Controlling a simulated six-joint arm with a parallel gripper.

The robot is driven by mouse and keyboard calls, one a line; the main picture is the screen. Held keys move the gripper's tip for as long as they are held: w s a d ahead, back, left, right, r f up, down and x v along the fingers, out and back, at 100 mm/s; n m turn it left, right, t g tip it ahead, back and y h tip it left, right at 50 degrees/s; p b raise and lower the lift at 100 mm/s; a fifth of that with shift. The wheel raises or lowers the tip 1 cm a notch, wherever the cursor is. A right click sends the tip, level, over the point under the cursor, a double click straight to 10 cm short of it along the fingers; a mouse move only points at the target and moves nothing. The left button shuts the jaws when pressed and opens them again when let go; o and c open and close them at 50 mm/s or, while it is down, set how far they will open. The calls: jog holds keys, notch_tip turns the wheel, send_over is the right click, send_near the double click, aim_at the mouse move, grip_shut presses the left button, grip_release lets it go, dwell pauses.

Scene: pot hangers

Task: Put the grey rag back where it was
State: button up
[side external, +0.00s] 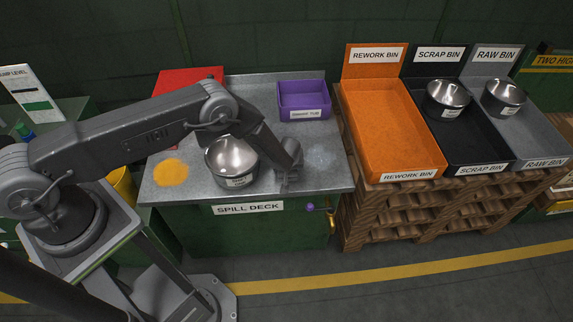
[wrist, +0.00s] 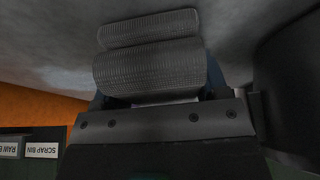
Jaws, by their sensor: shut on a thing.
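The grey rag (wrist: 150,65) shows in the wrist view as a folded, ribbed bundle between my fingers. My gripper (side external: 288,184) is shut on it, low over the right part of the grey spill deck (side external: 325,180). In the side view the gripper and rag blend together in grey, so I cannot tell whether the rag touches the deck. A pale smudge (side external: 320,157) lies on the deck just right of my gripper.
A steel pot (side external: 231,160) stands left of my gripper, beside a yellow powder patch (side external: 170,173). A purple tub (side external: 303,98) sits at the back of the deck. The orange rework bin (side external: 390,130), scrap bin (side external: 480,145) and raw bin (side external: 535,125) stand right.

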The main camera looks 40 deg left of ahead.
jog(key=shift+s+f, duration=0.1)
jog(key=shift+f, duration=0.35)
jog(key=o, duration=0.9)
jog(key=shift+c, duration=0.2)
jog(key=shift+a+r, duration=0.1)
jog(key=shift+r, duration=0.25)
jog(key=v, duration=1.2)
jog(key=shift+r, duration=0.2)
